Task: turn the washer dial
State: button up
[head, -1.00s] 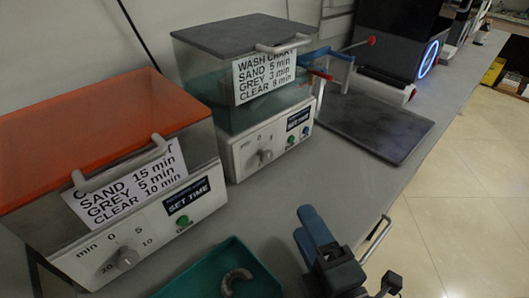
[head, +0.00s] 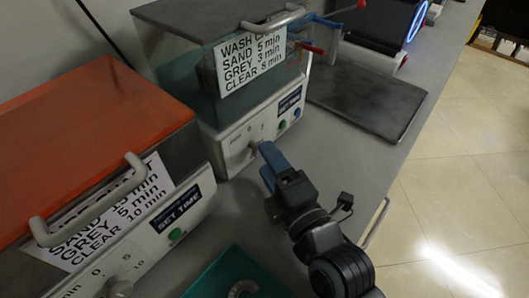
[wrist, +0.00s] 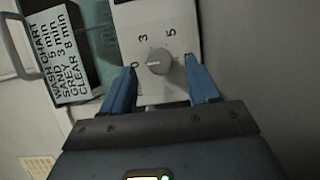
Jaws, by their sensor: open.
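The washer (head: 228,135) is a grey-lidded tank with a wash chart on its front and a white control panel. Its grey dial (wrist: 158,64) sits on the panel, with the marks 0, 3 and 5 around it; its pale pointer line appears to face left, toward the 0. My gripper (wrist: 161,66) is open, with blue fingers on either side of the dial in the wrist view and a gap to it on both sides. In the head view my gripper (head: 264,156) is just in front of the panel, and the dial (head: 253,147) is partly hidden by the fingers.
An orange-lidded machine (head: 95,130) with its own dial stands at the left. A teal tray (head: 225,272) lies in front, near my arm. A dark flat plate (head: 365,100) lies right of the washer. Open floor shows beyond the bench's right edge.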

jog(key=shift+x, duration=1.1)
jog(key=shift+c, duration=0.3)
jog(key=c, duration=0.9)
jog(key=shift+c, duration=0.3)
